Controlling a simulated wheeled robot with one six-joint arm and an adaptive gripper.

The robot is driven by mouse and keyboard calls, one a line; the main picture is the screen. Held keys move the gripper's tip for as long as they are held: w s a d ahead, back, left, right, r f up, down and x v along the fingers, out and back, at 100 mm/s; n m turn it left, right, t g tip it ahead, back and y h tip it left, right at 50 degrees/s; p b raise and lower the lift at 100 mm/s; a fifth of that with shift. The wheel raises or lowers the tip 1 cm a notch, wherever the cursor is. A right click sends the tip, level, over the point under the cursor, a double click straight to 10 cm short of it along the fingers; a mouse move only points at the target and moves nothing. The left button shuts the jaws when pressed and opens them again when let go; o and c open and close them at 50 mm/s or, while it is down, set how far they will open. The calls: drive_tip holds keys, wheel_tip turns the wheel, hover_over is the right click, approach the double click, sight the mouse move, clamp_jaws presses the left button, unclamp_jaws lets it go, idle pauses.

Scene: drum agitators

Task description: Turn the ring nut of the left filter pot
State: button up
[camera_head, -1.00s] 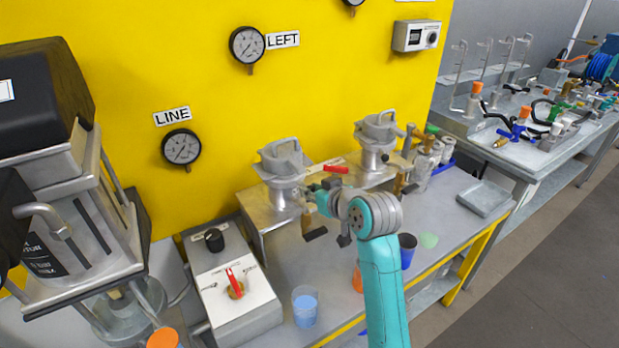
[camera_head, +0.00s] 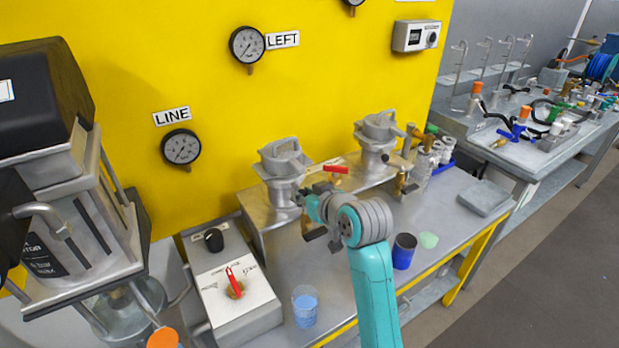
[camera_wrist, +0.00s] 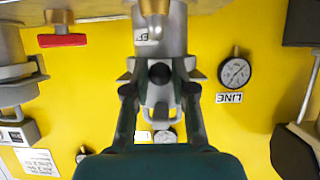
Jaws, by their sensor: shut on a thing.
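The left filter pot (camera_head: 284,172) is a grey metal pot with a handle loop on top, standing on a metal shelf below the LEFT gauge. In the wrist view, which is upside down, the pot (camera_wrist: 160,42) fills the middle, with a brass fitting at the top edge. My gripper (camera_head: 301,197) reaches the pot from the front right. In the wrist view my gripper (camera_wrist: 160,90) has a finger on each side of the pot's ring nut and is shut on it. My fingers and wrist hide part of the nut, so its turn angle cannot be read.
The right filter pot (camera_head: 378,130) stands on the same shelf, with a red lever (camera_head: 336,169) between the pots. A control box (camera_head: 233,290) with a red knob, a beaker of blue liquid (camera_head: 305,305) and a dark blue cup (camera_head: 404,250) stand in front.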

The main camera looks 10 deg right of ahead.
drive_tip(key=shift+s+a, duration=0.15)
drive_tip(key=shift+a, duration=0.85)
drive_tip(key=shift+a, duration=0.9)
drive_tip(key=shift+a, duration=0.95)
drive_tip(key=o, duration=1.6)
drive_tip(key=shift+a, duration=0.1)
drive_tip(key=shift+c, duration=0.2)
